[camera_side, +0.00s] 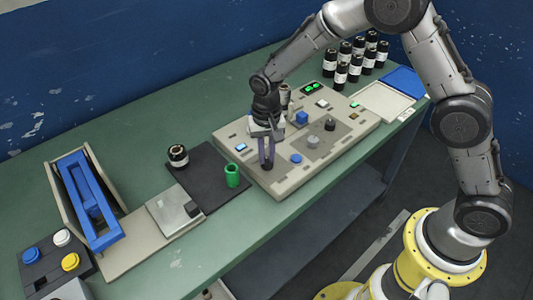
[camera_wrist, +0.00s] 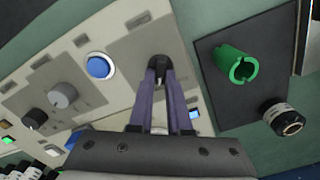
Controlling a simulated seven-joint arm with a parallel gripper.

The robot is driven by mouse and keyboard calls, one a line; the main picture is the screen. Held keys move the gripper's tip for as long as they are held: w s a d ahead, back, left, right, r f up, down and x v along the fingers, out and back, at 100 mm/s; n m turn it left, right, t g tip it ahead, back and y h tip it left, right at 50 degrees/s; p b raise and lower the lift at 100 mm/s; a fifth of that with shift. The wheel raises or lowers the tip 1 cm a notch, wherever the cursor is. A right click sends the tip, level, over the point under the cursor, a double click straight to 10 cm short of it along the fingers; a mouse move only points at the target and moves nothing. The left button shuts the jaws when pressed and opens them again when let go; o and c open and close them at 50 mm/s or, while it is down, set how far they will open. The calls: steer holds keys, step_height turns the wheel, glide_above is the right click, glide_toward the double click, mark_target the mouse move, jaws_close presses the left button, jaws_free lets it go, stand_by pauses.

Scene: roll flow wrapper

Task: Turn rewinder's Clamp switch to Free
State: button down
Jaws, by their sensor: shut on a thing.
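The beige control panel (camera_side: 235,140) lies on the green table. My gripper (camera_side: 267,166) points down at the panel's front-left part. In the wrist view my gripper (camera_wrist: 158,72) is shut on a black switch knob (camera_wrist: 158,62) set in a darker grey plate. The fingers hide most of this knob, and its pointing direction cannot be told. In the side view the knob is hidden behind the fingers. The labels are too small to read, so I cannot confirm it is the Clamp switch.
A blue button (camera_wrist: 100,66), a grey knob (camera_wrist: 62,95) and a dark knob (camera_wrist: 34,120) sit nearby on the panel. Several black rolls (camera_side: 341,76) stand behind the panel.

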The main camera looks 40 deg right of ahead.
steer(key=shift+n, duration=0.3)
steer(key=n, duration=0.5)
steer(key=shift+w+a, duration=0.1)
steer(key=shift+a, duration=0.05)
steer(key=n, duration=0.6)
steer(key=shift+a+r, duration=0.1)
steer(key=shift+a, duration=0.1)
steer(key=shift+n, duration=0.3)
stand_by(0.4)
steer(key=c, duration=0.9)
jaws_free()
steer(key=shift+o, duration=0.2)
step_height(320, 180, up, 14)
